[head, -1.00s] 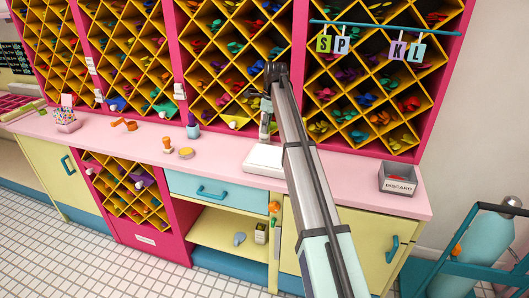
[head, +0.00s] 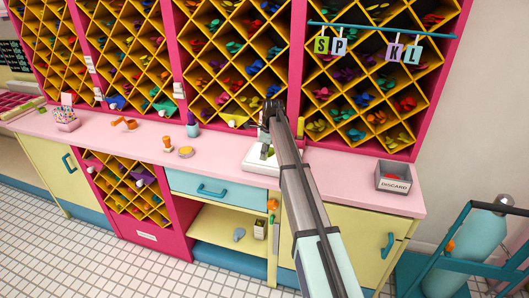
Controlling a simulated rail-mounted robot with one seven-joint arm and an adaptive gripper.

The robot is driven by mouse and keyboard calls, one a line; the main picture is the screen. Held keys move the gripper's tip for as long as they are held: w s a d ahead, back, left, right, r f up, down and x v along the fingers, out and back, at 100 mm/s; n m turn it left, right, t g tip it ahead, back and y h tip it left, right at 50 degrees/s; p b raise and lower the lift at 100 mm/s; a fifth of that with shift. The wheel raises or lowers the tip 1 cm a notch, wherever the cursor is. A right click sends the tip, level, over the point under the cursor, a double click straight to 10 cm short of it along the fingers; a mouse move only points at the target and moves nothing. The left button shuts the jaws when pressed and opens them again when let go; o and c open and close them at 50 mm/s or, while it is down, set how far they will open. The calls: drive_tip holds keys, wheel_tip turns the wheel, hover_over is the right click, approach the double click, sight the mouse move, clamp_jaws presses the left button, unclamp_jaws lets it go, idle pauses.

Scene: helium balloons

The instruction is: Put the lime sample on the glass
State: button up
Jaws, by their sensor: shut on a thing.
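My gripper (head: 264,134) is low over the white stand (head: 256,166) on the pink counter, mostly hidden behind my arm. Its fingers are hard to make out, but it is shut on a small green thing, the lime sample (head: 266,150), which shows just under it at the stand. I cannot tell whether the sample touches the stand's top. The glass cannot be made out clearly; the stand's upper part is partly covered by my arm.
Yellow lattice racks full of coloured balloons rise behind the counter (head: 340,184). Lettered tags hang from a teal rail (head: 375,28). A grey discard bin (head: 393,178) stands at the right. Orange and yellow items (head: 185,152) lie left of the stand. A teal gas cylinder (head: 475,245) stands lower right.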

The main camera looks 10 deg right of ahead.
drive_tip(key=shift+f, duration=0.2)
drive_tip(key=o, duration=0.8)
drive_tip(key=shift+r, duration=0.1)
drive_tip(key=r+b, duration=0.1)
drive_tip(key=r, duration=0.3)
drive_tip(key=d+r+b, duration=0.1)
drive_tip(key=r, duration=0.3)
drive_tip(key=r+b, duration=0.1)
drive_tip(key=r, duration=0.3)
drive_tip(key=shift+s+d, duration=0.3)
drive_tip(key=shift+s, duration=0.1)
